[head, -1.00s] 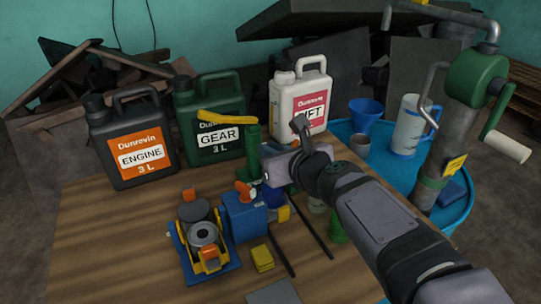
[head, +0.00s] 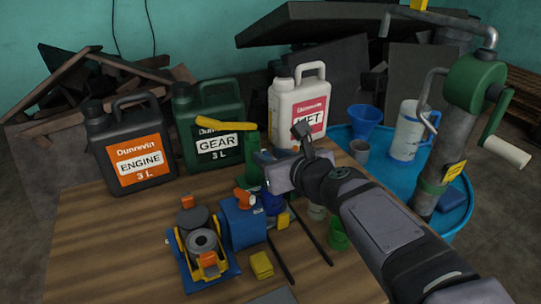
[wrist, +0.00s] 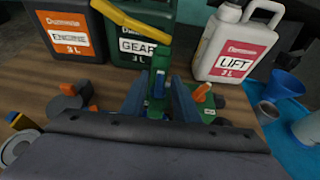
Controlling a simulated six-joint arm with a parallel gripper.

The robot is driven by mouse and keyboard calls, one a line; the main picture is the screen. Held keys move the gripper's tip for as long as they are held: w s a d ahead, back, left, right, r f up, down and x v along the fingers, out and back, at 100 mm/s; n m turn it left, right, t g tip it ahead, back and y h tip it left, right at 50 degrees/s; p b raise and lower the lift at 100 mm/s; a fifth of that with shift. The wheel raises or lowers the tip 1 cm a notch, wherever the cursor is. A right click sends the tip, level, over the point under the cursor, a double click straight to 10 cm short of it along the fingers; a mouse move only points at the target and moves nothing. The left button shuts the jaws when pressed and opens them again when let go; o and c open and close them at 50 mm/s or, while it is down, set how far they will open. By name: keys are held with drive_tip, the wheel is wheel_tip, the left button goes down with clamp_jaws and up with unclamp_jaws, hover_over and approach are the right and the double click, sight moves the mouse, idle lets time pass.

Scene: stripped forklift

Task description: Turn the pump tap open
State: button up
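A green hand pump with an upright post (head: 252,146) and a long yellow lever (head: 225,123) stands on the bench. In the wrist view its post (wrist: 160,62) rises straight ahead, with the yellow lever (wrist: 122,17) leaning up to the left. An orange handle (wrist: 202,92) sits on a green block just right of the post; I cannot tell for sure that it is the pump tap. My gripper (wrist: 160,88) is open, its two blue-grey fingers apart on either side of the post's lower part. In the head view my gripper (head: 268,162) hides the pump's base.
Engine (head: 140,160), gear (head: 215,140) and lift (head: 300,112) cans stand behind. A blue unit with an orange knob (head: 244,200), a yellow block (head: 261,265) and a blue-based device (head: 205,255) are left. A crank pump (head: 470,85) stands on the blue drum at right.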

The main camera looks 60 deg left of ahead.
drive_tip(key=v, duration=0.7)
drive_tip(key=shift+b, duration=0.35)
